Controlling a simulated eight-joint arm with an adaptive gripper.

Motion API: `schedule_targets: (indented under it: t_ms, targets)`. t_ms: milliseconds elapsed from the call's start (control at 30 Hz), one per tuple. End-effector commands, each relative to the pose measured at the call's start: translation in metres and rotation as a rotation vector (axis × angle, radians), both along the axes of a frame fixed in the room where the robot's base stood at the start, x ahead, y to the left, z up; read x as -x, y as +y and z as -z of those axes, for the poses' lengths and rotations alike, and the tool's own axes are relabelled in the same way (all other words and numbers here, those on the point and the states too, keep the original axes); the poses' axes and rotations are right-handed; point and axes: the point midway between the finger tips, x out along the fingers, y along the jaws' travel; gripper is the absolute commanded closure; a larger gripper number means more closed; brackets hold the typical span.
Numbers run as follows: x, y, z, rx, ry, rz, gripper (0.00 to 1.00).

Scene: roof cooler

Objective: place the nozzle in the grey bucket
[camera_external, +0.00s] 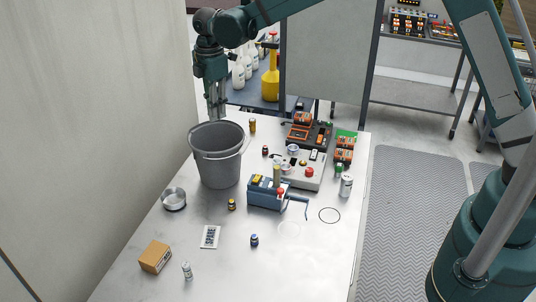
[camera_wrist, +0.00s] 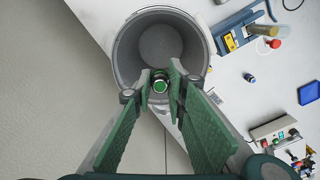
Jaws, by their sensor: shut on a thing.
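The grey bucket (camera_external: 220,170) stands upright on the white table, near its left edge. My gripper (camera_external: 217,114) points down just above the far part of the bucket's rim in the external view. In the wrist view, my gripper (camera_wrist: 161,80) is shut on a small round metallic thing with a green end (camera_wrist: 160,86), which I take to be the nozzle. It shows against the near part of the bucket (camera_wrist: 128,55) opening. The bucket's floor looks empty. In the external view the held thing cannot be made out.
A blue-grey device with a crank (camera_external: 268,194) and a control box with a red button (camera_external: 308,172) stand right of the bucket. A round metal dish (camera_external: 174,199) sits in front of it. A wall (camera_external: 100,120) rises close on the left. The front right tabletop (camera_external: 310,262) is mostly clear.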

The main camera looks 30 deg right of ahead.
Motion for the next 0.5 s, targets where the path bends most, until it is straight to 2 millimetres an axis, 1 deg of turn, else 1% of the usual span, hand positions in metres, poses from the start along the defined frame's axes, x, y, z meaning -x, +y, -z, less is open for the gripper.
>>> schedule_targets:
  t_ms: [100,500]
  targets:
    - [0.000,0.000,0.012,0.000,0.000,0.000,0.97]
    - [0.000,0.000,0.046,0.000,0.000,0.000,0.97]
